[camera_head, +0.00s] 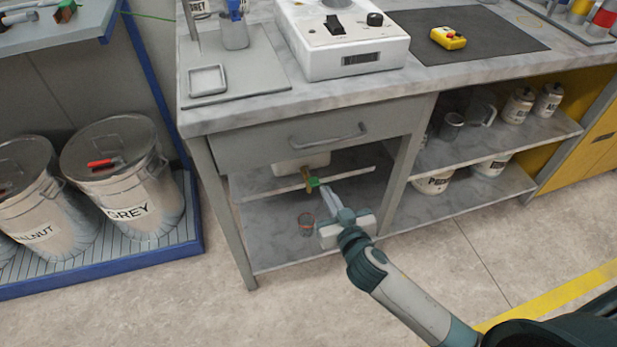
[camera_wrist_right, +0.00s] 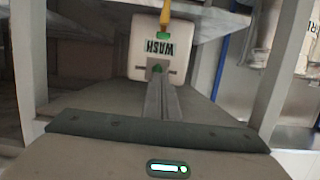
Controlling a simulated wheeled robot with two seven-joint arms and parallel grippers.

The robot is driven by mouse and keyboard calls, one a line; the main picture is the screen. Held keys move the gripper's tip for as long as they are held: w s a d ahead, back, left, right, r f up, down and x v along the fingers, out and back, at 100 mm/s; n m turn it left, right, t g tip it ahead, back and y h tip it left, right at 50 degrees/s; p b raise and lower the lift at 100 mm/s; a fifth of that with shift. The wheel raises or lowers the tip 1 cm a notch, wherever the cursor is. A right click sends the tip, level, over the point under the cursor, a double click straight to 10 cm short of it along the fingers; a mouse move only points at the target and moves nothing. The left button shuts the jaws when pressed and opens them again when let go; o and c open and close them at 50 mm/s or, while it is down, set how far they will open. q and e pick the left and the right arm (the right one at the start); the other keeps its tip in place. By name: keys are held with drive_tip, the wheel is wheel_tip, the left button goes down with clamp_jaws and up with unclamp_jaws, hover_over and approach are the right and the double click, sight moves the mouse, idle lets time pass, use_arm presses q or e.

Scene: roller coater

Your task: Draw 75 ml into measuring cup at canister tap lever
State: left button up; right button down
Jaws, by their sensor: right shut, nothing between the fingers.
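A white canister (camera_head: 302,164) stands on the upper shelf under the drawer; its brass tap (camera_head: 306,174) with a green lever (camera_head: 313,182) sticks out at the front. In the right wrist view the canister (camera_wrist_right: 140,62) shows its WASH label upside down. My right gripper (camera_head: 326,192) is shut and empty, its fingertips close to the green lever; I cannot tell whether they touch. The fingers also show in the right wrist view (camera_wrist_right: 159,86). A small clear measuring cup (camera_head: 306,225) stands on the lower shelf below the tap; its contents are unclear. My left gripper is out of view.
The drawer (camera_head: 300,139) with its handle is above the canister. A table leg (camera_head: 222,205) stands at the left. Shelves with tins and cups (camera_head: 452,124) are at the right. Grey bins (camera_head: 125,180) stand left. The floor in front is clear.

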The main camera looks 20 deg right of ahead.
drive_tip(key=shift+s, duration=0.1)
approach(310, 176)
drive_tip(key=w+r, duration=0.3)
drive_tip(key=r, duration=0.2)
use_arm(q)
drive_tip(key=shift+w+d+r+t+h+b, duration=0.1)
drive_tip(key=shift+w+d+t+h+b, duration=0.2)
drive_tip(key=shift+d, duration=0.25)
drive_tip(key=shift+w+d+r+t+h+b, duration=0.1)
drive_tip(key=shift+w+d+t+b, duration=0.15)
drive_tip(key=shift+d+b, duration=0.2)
use_arm(e)
drive_tip(key=f, duration=0.2)
drive_tip(key=w+f, duration=0.1)
drive_tip(key=f, duration=0.1)
drive_tip(key=shift+f, duration=0.15)
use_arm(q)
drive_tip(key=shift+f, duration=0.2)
use_arm(e)
drive_tip(key=shift+s, duration=0.1)
